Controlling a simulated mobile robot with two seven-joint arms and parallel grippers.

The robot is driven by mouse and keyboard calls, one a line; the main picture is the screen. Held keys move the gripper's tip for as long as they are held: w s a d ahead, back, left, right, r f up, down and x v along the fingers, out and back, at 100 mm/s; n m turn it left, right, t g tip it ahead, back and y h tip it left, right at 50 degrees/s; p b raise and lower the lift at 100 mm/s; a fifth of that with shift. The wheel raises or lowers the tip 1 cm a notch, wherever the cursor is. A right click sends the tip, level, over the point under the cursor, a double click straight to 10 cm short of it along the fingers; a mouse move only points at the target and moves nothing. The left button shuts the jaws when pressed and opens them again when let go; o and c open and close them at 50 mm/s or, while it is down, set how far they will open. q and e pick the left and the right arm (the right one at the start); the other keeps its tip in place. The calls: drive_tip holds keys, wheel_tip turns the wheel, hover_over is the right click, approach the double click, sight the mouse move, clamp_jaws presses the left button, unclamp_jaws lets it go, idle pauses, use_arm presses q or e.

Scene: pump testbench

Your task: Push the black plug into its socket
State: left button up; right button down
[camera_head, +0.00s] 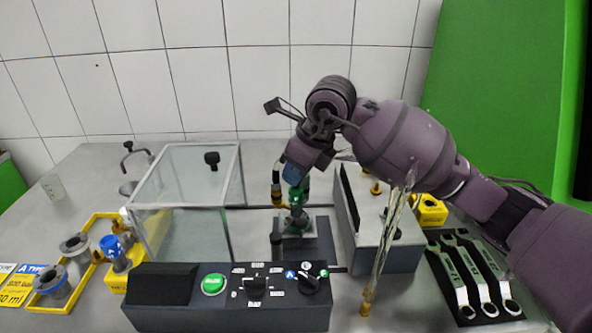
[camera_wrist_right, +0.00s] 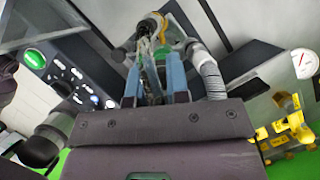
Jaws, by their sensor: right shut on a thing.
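My right gripper (camera_head: 291,176) reaches in from the right and points down over the small pump stand (camera_head: 318,238) in the middle of the bench. Its blue fingers also show in the right wrist view (camera_wrist_right: 155,85). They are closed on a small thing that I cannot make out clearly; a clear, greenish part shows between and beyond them. A green fitting (camera_head: 295,197) stands just below the fingertips. I cannot pick out the black plug or its socket with certainty; the fingers and arm hide part of this spot. My left gripper is not in view.
A clear glass tank (camera_head: 185,200) stands left of the stand. A control box (camera_head: 180,312) with a green button and knobs is in front. A grey box (camera_head: 385,248) and a clear tube (camera_head: 388,245) are at right, with wrenches (camera_head: 461,290) beyond. Yellow holder (camera_head: 45,300) at far left.

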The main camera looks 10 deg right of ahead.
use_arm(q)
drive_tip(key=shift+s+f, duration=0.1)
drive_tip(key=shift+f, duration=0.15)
use_arm(e)
drive_tip(key=shift+f, duration=0.85)
idle(0.8)
drive_tip(key=c, duration=1)
unclamp_jaws()
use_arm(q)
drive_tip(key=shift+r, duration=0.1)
use_arm(e)
drive_tip(key=shift+r, duration=0.15)
drive_tip(key=shift+r+p, duration=1.55)
drive_tip(key=shift+r, duration=1.9)
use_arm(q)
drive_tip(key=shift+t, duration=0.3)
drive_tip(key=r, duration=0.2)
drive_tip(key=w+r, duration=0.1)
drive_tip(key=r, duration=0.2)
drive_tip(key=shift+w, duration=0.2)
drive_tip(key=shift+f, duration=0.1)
use_arm(e)
drive_tip(key=shift+f, duration=0.1)
